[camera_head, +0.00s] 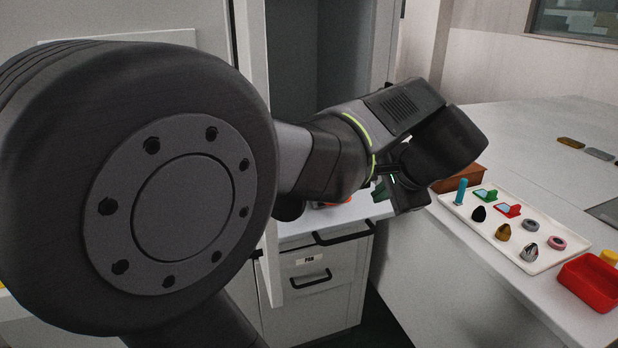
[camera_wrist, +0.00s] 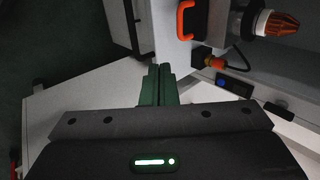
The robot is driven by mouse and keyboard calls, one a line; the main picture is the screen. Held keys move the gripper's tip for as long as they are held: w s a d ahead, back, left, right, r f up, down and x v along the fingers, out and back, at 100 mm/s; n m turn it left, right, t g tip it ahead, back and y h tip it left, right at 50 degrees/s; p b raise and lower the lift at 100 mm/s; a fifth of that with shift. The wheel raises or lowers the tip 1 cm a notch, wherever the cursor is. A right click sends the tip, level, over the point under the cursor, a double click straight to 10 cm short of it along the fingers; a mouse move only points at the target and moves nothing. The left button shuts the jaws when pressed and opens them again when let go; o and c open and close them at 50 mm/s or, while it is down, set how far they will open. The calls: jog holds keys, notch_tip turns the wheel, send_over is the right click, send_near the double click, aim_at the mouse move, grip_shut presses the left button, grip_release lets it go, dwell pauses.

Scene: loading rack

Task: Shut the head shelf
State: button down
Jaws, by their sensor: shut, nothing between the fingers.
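A pale shelf (camera_head: 325,222) with a black bar handle (camera_head: 345,234) stands out from the tall grey cabinet in the head view. I take it to be the head shelf; no label on it is readable. My arm covers much of its top, where a bit of something red shows. My gripper (camera_head: 385,188) is over the shelf's right end, mostly hidden behind my wrist. In the wrist view my gripper's green fingers (camera_wrist: 158,74) are together and empty, near a pale panel. I cannot tell whether they touch it.
A labelled drawer (camera_head: 311,280) sits below the shelf. A white tray (camera_head: 520,228) with several small parts and a red bin (camera_head: 590,283) stand on the right-hand table. The wrist view shows an orange handle (camera_wrist: 184,20) and an orange-tipped tool (camera_wrist: 283,22).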

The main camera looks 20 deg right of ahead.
jog(key=x, duration=0.9)
jog(key=shift+w+d, duration=0.15)
jog(key=w, duration=0.2)
jog(key=w+f, duration=0.1)
jog(key=w, duration=0.1)
jog(key=shift+w+f+p, duration=0.1)
jog(key=shift+w+p, duration=0.05)
jog(key=shift+p, duration=0.15)
